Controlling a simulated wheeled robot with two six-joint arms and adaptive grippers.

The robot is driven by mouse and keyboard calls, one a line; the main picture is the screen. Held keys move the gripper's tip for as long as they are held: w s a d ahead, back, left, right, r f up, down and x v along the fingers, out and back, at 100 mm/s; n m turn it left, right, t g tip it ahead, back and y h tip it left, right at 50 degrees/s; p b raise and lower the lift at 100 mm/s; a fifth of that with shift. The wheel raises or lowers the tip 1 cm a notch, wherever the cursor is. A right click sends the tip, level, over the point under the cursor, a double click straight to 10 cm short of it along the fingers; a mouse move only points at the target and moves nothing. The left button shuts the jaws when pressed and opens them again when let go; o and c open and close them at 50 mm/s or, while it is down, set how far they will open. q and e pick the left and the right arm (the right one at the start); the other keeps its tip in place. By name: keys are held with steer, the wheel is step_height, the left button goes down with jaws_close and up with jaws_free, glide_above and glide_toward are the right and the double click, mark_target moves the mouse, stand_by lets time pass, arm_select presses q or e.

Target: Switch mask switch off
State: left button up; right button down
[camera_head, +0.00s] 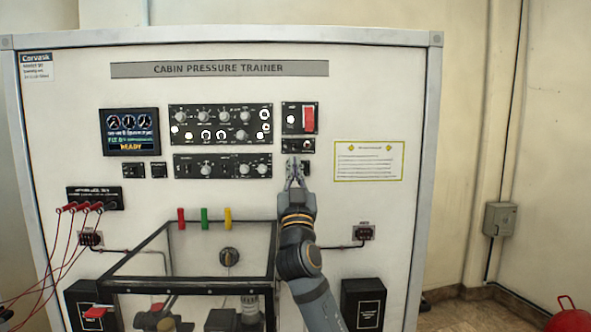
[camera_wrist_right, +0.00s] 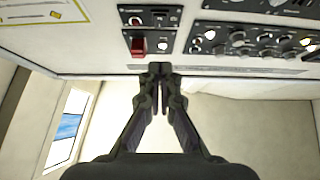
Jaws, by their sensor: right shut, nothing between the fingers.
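The mask switch's label is too small to read, so I cannot tell which switch it is. My right gripper (camera_head: 295,178) is shut and empty. It points up the face of the trainer panel, in front of a small black switch panel (camera_head: 305,168) that it partly hides. Just above is another small panel (camera_head: 298,146), and above that a black panel with a red guarded switch (camera_head: 309,119). In the right wrist view the shut fingertips (camera_wrist_right: 160,70) show below the red switch (camera_wrist_right: 138,45); contact cannot be told. My left gripper is not in view.
The trainer (camera_head: 390,60) fills the middle. Left of my gripper are two knob panels (camera_head: 222,166) and a display (camera_head: 130,132). Below is a dark-framed box (camera_head: 190,283) with red, green and yellow levers above it. A yellow-edged placard (camera_head: 368,160) is on the right.

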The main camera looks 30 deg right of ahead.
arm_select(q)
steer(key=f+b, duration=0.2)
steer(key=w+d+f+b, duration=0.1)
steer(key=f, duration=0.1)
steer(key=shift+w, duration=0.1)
arm_select(e)
step_height(320, 180, down, 7)
steer(key=s, duration=0.1)
steer(key=shift+s+a+r, duration=0.2)
steer(key=shift+s+a, duration=0.05)
steer(key=shift+a, duration=0.15)
steer(key=shift+s+a, duration=0.1)
steer(key=shift+s, duration=0.05)
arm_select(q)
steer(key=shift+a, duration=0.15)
